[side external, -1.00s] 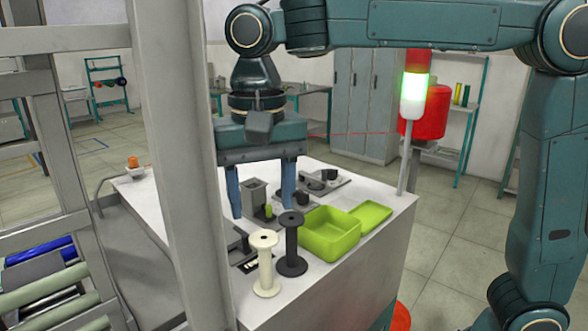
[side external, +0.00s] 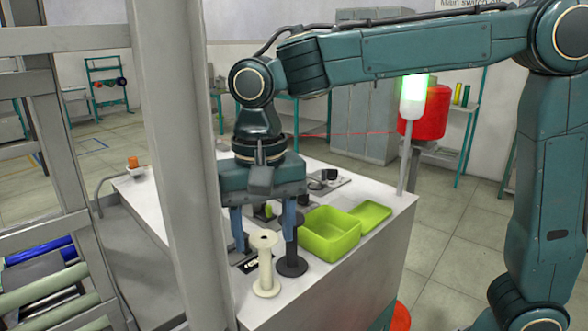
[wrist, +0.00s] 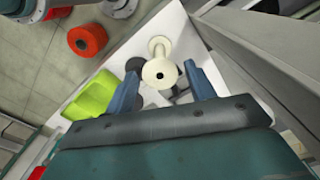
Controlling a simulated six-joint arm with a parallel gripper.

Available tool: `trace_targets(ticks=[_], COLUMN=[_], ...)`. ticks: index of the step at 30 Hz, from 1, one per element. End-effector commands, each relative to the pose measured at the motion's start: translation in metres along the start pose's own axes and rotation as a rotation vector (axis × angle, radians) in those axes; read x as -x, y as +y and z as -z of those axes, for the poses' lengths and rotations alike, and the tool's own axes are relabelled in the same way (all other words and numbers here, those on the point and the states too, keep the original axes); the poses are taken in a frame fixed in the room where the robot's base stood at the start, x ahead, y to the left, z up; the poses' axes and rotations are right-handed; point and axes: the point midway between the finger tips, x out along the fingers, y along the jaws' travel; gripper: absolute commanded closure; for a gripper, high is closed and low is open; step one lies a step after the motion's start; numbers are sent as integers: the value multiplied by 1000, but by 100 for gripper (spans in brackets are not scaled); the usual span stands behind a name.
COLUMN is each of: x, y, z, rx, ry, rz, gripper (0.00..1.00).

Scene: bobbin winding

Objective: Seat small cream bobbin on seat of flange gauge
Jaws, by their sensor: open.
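A cream bobbin (side external: 265,265) stands upright near the front edge of the white worktop. My gripper (side external: 264,240) is open and points down, lowered close to it. In the wrist view the bobbin's round top flange (wrist: 160,73) appears between my two open fingers (wrist: 163,78), with a gap on each side. I see no grip on it. A dark flat fixture with white marks (side external: 247,262) lies left of the bobbin; I cannot tell whether it is the flange gauge. The gauge's seat is not clearly visible.
A black bobbin (side external: 292,262) stands close to the cream bobbin's right, beside one finger. A signal lamp post (side external: 408,150) rises at the worktop's corner. A grey pillar (side external: 180,150) stands at left.

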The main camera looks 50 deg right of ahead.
Motion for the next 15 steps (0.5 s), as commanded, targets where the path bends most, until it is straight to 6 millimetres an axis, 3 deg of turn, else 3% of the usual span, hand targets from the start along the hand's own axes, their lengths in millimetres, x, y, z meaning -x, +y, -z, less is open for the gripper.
trace_targets(ticks=[2,6,7,15], x=[0,0,0,2], y=[0,0,0,0], z=[0,0,0,0], rx=[0,0,0,0], ry=[0,0,0,0], rz=[0,0,0,0], gripper=[45,71,73,74])
